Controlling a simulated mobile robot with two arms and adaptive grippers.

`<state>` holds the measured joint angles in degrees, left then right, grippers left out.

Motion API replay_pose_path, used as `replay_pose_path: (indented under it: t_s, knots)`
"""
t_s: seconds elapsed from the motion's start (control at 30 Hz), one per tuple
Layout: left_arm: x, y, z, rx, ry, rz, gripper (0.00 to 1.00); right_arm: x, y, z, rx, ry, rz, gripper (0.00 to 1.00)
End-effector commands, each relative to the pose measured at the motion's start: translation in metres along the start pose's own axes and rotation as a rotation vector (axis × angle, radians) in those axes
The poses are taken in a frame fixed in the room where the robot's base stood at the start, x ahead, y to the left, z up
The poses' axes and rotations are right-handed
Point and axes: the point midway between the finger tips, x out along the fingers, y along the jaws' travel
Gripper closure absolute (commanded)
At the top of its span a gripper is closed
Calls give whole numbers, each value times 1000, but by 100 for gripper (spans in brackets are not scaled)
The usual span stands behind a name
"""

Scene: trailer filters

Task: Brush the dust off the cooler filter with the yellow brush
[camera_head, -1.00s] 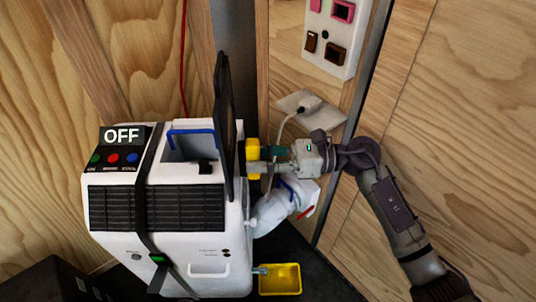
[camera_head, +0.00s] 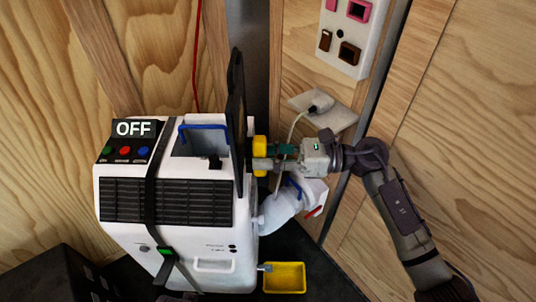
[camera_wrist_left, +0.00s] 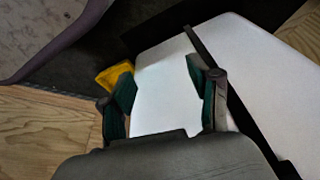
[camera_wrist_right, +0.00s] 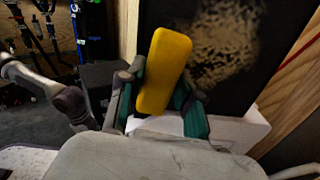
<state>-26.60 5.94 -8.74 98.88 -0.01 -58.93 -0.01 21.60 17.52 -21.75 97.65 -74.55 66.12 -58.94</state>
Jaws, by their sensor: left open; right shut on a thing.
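The cooler (camera_head: 215,257) is a white box with dark grilles and an OFF display. The filter, a black panel (camera_head: 236,100), stands upright at its right side, nearly edge-on in the head view. In the right wrist view the filter (camera_wrist_right: 170,14) faces me with a tan dust patch (camera_wrist_right: 225,45). My right gripper (camera_head: 277,158) is shut on the yellow brush (camera_head: 260,152), held close to the filter's right face; the brush (camera_wrist_right: 164,72) overlaps the dust patch's left edge. I cannot tell whether it touches. My left gripper (camera_wrist_left: 160,90) is open and empty, over a white surface.
A yellow tray (camera_head: 284,278) sits low at the cooler's front right. A white hose (camera_head: 275,213) with a red-marked end lies below my right gripper. A plug with a white cord (camera_head: 320,102) is on the wall. A black strap (camera_head: 153,185) crosses the cooler. Wooden walls stand close on both sides.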

Motion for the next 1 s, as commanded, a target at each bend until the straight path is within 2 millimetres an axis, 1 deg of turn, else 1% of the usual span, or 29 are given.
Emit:
replay_pose_path:
  t_s: [0.63,0.83,0.9,1.0]
  knots:
    - [-6,1,-2,-1,4,1,38,13,0,0,0,0,0,93]
    - [-5,1,1,-1,-5,1,38,13,-2,-1,0,0,0,93]
    - [-15,-1,-7,-2,7,-1,38,13,-5,-1,-1,0,0,93]
    - [-24,-1,-12,-3,14,-2,38,13,-8,0,-1,0,0,93]
